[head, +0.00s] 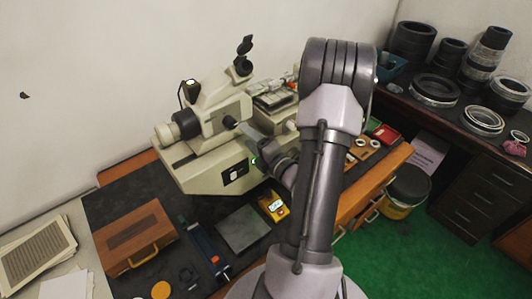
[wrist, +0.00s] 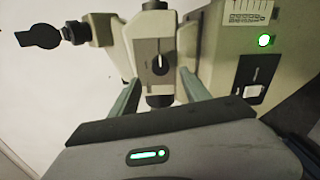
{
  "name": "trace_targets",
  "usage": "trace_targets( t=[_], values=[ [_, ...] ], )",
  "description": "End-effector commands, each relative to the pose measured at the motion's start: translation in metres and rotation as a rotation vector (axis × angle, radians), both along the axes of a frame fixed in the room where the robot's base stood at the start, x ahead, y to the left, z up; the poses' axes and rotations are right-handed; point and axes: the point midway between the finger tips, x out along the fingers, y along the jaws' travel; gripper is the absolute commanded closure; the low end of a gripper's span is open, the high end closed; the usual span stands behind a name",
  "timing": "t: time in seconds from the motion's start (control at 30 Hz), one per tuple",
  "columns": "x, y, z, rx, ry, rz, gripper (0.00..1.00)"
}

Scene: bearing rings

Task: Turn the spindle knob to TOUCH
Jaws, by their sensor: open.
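The cream machine (head: 215,150) with a microscope head stands on the dark bench mat. My gripper (head: 257,150) is at its right side, close to a lit green lamp. In the wrist view my gripper (wrist: 158,78) is open, with its two grey-green fingers apart and nothing held between them. Beyond the fingers is a cream upright part (wrist: 151,40) with a dark slot. A box with a green lamp (wrist: 264,41) and a black panel (wrist: 258,75) with a white switch-like piece is to the right. I cannot tell which part is the spindle knob, and no TOUCH mark is readable.
A brown wooden case (head: 135,235), a grey plate (head: 243,229) and a yellow gauge (head: 273,206) lie on the bench in front of the machine. Small trays and rings lie to the right of my arm. Dark bearing rings (head: 437,90) stand on the right bench.

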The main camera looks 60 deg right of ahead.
Motion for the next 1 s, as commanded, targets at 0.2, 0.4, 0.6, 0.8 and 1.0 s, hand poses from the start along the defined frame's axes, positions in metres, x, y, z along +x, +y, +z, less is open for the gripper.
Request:
trace_targets(
  t=[0.2, 0.4, 0.6, 0.8, 1.0],
  values=[
    [-0.058, 0.017, 0.001, 0.001, 0.000, -0.006, 0.45],
    [-0.086, 0.027, 0.005, 0.000, 0.001, -0.002, 0.45],
    [-0.091, 0.030, 0.004, 0.000, -0.001, 0.001, 0.45],
    [-0.091, 0.029, 0.003, 0.000, -0.001, 0.001, 0.45],
    [-0.078, 0.043, 0.006, -0.053, 0.012, 0.074, 0.45]
  ],
)
